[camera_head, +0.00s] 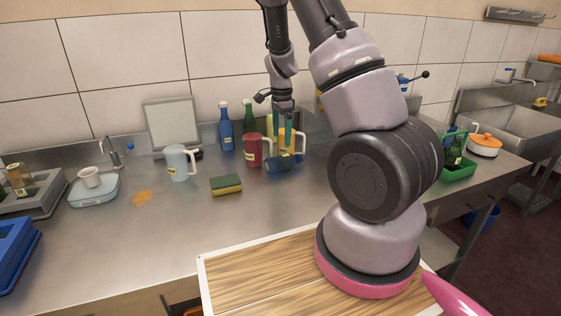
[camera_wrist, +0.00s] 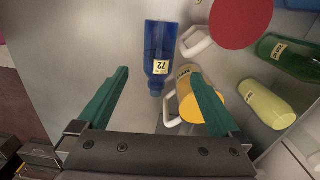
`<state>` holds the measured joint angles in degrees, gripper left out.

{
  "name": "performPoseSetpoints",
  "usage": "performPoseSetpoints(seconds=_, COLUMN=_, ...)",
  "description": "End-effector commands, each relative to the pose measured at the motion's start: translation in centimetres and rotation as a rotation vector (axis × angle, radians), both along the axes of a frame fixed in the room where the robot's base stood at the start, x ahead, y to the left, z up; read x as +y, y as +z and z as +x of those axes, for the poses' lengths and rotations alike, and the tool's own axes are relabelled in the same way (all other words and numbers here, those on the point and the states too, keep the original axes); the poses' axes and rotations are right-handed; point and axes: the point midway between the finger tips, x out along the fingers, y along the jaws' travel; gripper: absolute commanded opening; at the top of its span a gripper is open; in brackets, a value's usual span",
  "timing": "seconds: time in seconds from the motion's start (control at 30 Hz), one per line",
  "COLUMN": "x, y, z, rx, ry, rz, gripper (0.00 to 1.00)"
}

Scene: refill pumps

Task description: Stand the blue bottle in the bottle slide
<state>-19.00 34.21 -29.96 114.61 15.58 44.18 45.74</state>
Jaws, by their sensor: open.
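A blue bottle (camera_head: 278,165) lies on its side on the steel counter, in front of a yellow jug. In the wrist view the blue bottle (camera_wrist: 160,48) shows a pale label reading 72, its neck pointing toward my gripper. My gripper (camera_head: 286,136) is over it; in the wrist view its green fingers (camera_wrist: 160,75) are apart, with the bottle's neck between them in the picture. Nothing is held. A second blue bottle (camera_head: 225,128) stands upright at the back. I cannot tell for sure which thing is the bottle slide; a low green holder (camera_head: 459,172) with a green bottle stands at the right.
A red jug (camera_head: 252,150) and the yellow jug (camera_wrist: 190,105) stand close to the lying bottle. A green bottle (camera_wrist: 288,55) and a yellow-green container (camera_wrist: 266,104) are behind.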

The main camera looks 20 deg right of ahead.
Motion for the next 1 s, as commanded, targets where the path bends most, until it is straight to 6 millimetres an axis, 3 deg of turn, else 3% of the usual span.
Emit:
performPoseSetpoints(seconds=0.2, x=0.0, y=-3.5, z=-0.1, rx=0.004, ry=0.000, rz=0.001, gripper=1.00)
performPoseSetpoints(seconds=0.47, x=0.0, y=-5.7, z=-0.1, rx=0.003, ry=0.001, rz=0.001, gripper=1.00)
performPoseSetpoints(seconds=0.7, x=0.1, y=-9.3, z=-0.2, rx=0.003, ry=0.001, rz=0.001, gripper=1.00)
performPoseSetpoints(seconds=1.0, x=0.2, y=-10.2, z=-0.1, rx=-0.001, ry=0.002, rz=0.001, gripper=1.00)
